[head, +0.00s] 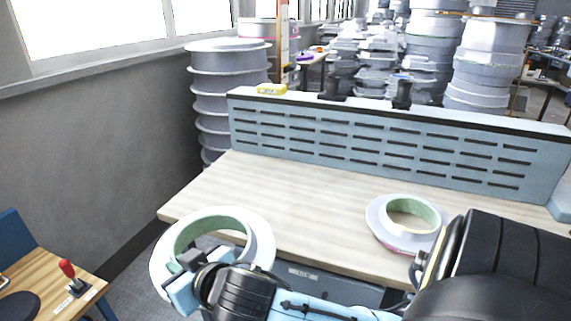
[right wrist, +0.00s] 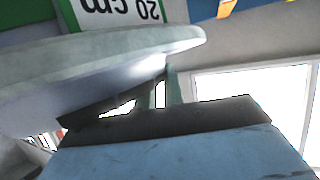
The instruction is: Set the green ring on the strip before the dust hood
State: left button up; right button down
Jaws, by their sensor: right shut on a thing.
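My right gripper (head: 188,264) is shut on a ring (head: 262,244) with a wide white flange and a pale green inner wall. It holds the ring at the front left of the wooden top (head: 300,205), overlapping its front edge in the head view. The dust hood (head: 380,145) is the blue-grey slotted panel along the back of this top. The bare wood before it looks like the strip. In the right wrist view the ring's pale flange (right wrist: 110,65) lies close above a dark finger pad (right wrist: 170,120). My left gripper is not in view.
A second white-flanged ring with a green inside (head: 380,222) lies on the right of the top. A yellow box (head: 271,89) sits on the hood's upper edge. The top's left and middle are clear.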

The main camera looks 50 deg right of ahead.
aim_at(312, 206)
jog(key=z, duration=0.65)
jog(key=i, duration=1)
jog(key=z, duration=1.35)
jog(key=i, duration=0.35)
jog(key=z, duration=0.4)
